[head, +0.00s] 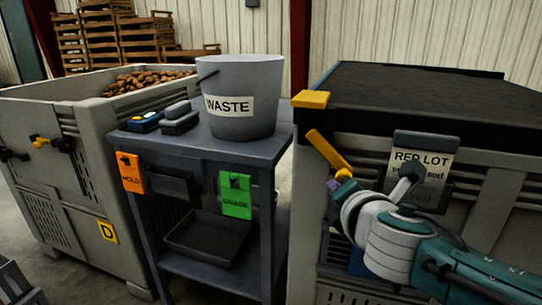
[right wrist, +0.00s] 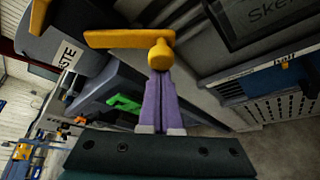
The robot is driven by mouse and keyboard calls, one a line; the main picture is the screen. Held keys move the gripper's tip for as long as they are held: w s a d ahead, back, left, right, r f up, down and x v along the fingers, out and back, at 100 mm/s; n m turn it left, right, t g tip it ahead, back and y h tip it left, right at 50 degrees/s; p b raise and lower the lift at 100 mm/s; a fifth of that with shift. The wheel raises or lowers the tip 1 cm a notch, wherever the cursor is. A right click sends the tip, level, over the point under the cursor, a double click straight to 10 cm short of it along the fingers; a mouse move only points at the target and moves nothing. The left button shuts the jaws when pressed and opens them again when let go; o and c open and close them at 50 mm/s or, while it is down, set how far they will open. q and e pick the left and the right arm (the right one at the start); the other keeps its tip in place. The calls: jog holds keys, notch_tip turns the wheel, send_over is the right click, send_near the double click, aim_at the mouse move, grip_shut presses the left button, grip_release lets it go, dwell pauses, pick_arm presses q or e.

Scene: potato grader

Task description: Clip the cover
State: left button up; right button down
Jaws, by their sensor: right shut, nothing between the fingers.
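The dark cover (head: 420,85) lies over the top of the grey crate on the right. A yellow corner piece (head: 311,99) sits at its near left corner. Below it a yellow lever (head: 328,153) slants down to the right along the crate's front. My right gripper (head: 333,186) is at the lever's lower end. In the right wrist view, the purple fingers of my right gripper (right wrist: 159,80) are shut, with their tips at the round yellow knob of the lever (right wrist: 118,39). Whether they touch it is unclear. My left gripper is out of view.
A RED LOT card (head: 421,160) hangs on the crate's front, partly hidden by my right arm. Left of the crate stands a grey table (head: 190,143) with a WASTE bucket (head: 240,75). A potato crate (head: 50,115) stands at far left.

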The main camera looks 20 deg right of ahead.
notch_tip(320, 180, up, 10)
jog(key=s+d+n+g+h+p, duration=0.1)
jog(key=n+g+h+p, duration=0.3)
jog(key=p, duration=0.7)
jog(key=shift+s+d+n+g+h, duration=0.4)
jog(key=shift+n+h, duration=0.6)
jog(key=shift+n, duration=1.3)
jog(key=shift+w+d+r, duration=0.1)
jog(key=shift+w+d, duration=0.05)
jog(key=shift+w+r+p, duration=0.1)
jog(key=shift+r+p, duration=0.1)
jog(key=shift+p, duration=0.1)
jog(key=shift+r, duration=0.1)
jog(key=shift+w+a+r+p, duration=0.35)
jog(key=shift+a+r+p, duration=0.15)
jog(key=shift+r, duration=0.25)
jog(key=shift+w+a+r+p, duration=0.35)
jog(key=shift+a+r, duration=0.25)
jog(key=shift+r, duration=0.1)
